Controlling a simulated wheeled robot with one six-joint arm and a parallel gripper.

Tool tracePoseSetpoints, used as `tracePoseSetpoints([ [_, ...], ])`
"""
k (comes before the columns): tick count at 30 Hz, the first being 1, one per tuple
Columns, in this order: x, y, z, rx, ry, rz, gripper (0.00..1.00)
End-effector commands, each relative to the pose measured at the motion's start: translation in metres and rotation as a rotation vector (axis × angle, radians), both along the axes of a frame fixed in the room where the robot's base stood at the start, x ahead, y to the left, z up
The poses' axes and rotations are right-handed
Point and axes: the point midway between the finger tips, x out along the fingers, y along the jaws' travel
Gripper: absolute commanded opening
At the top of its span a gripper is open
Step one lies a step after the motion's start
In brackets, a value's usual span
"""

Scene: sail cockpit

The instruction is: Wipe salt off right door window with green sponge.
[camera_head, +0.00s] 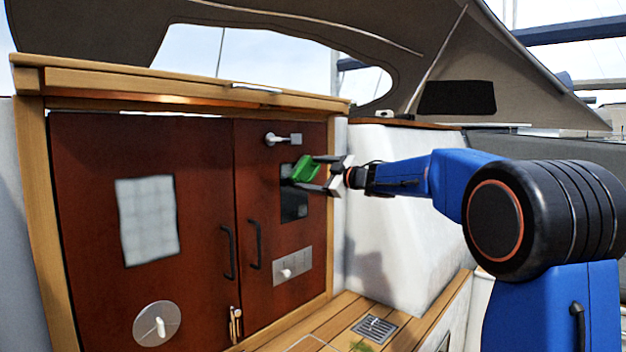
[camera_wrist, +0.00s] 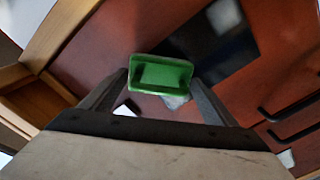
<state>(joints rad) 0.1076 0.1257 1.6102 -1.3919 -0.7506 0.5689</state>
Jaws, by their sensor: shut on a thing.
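The green sponge (camera_head: 304,169) is held between the fingers of my gripper (camera_head: 319,173), in front of the right door. In the wrist view the sponge (camera_wrist: 160,72) sits between the two fingertips of my gripper (camera_wrist: 160,82). The right door window (camera_head: 293,207) is a dark upright pane; the sponge and fingers cover part of its upper area. The window (camera_wrist: 195,48) also shows dark behind the sponge in the wrist view. A small pale patch (camera_wrist: 175,102) shows just under the sponge, perhaps salt. I cannot tell whether the sponge touches the glass.
The left door has a pale, gridded window (camera_head: 147,220). Two black handles (camera_head: 254,244) flank the door gap. A latch (camera_head: 284,139) is above the window and a metal plate (camera_head: 292,265) below it. A white wall (camera_head: 390,210) stands right of the wooden frame.

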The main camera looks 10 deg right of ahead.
Motion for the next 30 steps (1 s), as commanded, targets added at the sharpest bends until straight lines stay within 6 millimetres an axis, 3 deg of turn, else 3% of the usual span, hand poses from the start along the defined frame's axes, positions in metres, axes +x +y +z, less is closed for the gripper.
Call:
tracePoseSetpoints([
  [1, -0.001, 0.002, 0.009, 0.004, -0.007, 0.002, 0.47],
  [12, -0.002, 0.001, 0.031, 0.002, -0.005, 0.002, 0.47],
  [30, -0.016, 0.016, 0.03, 0.002, 0.0, 0.001, 0.47],
])
